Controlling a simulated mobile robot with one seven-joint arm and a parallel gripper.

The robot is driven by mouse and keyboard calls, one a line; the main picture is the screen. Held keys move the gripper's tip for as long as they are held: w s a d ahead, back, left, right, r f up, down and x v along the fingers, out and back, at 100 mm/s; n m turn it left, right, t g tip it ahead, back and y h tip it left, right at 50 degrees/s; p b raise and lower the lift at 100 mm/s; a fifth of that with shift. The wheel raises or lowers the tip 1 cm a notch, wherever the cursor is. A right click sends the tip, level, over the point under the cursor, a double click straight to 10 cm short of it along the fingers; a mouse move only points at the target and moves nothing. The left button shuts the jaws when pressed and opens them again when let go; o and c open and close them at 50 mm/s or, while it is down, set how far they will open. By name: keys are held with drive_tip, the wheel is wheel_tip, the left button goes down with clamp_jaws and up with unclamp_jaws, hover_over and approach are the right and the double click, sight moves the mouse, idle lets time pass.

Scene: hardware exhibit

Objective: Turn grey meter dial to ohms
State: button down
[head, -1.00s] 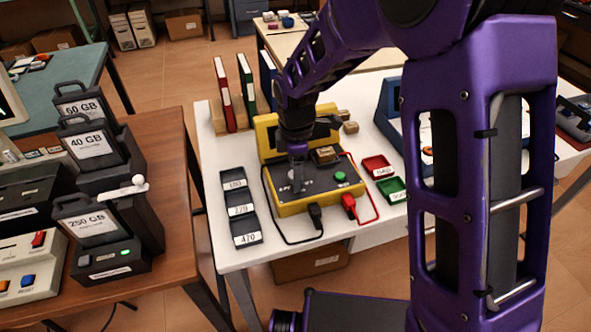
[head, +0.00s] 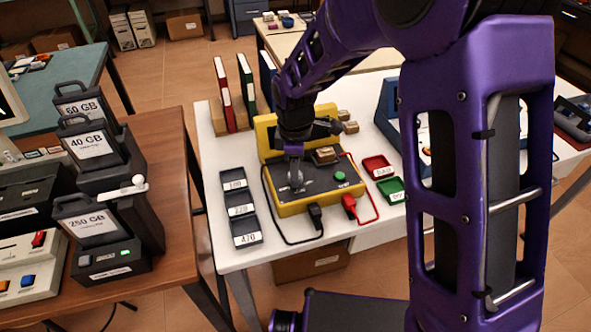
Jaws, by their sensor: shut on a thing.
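The yellow meter (head: 292,208) with a grey top panel stands on the white table, its lid part upright at the back. My gripper (head: 295,172) points down over the left part of the panel. It is shut on the grey dial (head: 296,186), which is mostly hidden under the fingers. The dial's pointer and the markings around it are too small to read. A green button (head: 340,176) is on the panel's right side.
Black trays (head: 241,207) stand left of the meter. A red tray (head: 376,165) and a green tray (head: 391,188) stand to its right. Black and red leads (head: 369,206) loop from its front. Binders (head: 222,93) stand behind.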

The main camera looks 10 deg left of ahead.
drive_tip(key=m, duration=0.6)
drive_tip(key=shift+m, duration=0.3)
drive_tip(key=shift+r, duration=0.1)
idle(0.3)
drive_tip(key=shift+c, duration=2.2)
unclamp_jaws()
wheel_tip(320, 180, up, 17)
drive_tip(key=p, duration=0.2)
drive_tip(key=shift+s+a+r, duration=0.15)
drive_tip(key=shift+s+a, duration=0.15)
drive_tip(key=shift+s, duration=0.15)
